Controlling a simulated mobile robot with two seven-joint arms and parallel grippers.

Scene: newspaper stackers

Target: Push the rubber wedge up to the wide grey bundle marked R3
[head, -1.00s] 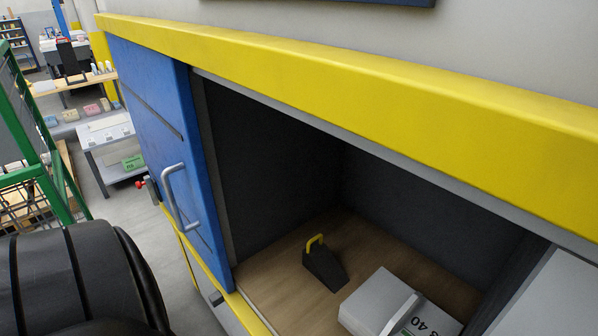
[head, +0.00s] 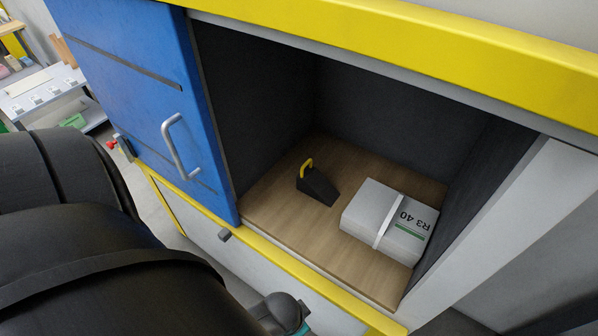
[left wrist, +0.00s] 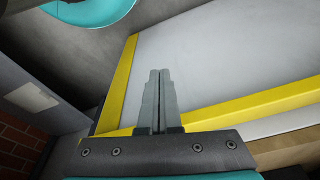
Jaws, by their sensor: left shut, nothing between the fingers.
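The black rubber wedge (head: 318,188) with a yellow handle lies on the wooden floor of the open compartment. The wide grey bundle (head: 376,207), strapped in white and marked "R3 40", lies just to its right. A small gap seems to show between them. My left gripper (left wrist: 160,78) is shut and empty in the left wrist view, in front of a pale panel with yellow edging. Its fingers do not show in the head view. It is outside the compartment, apart from wedge and bundle. My right gripper is in neither view.
The compartment floor (head: 280,218) is bare in front of the wedge. A blue door (head: 140,80) with a grey handle stands at the opening's left. Yellow edging (head: 290,268) runs along the front below, and a yellow beam (head: 430,35) above. Dark walls enclose the back.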

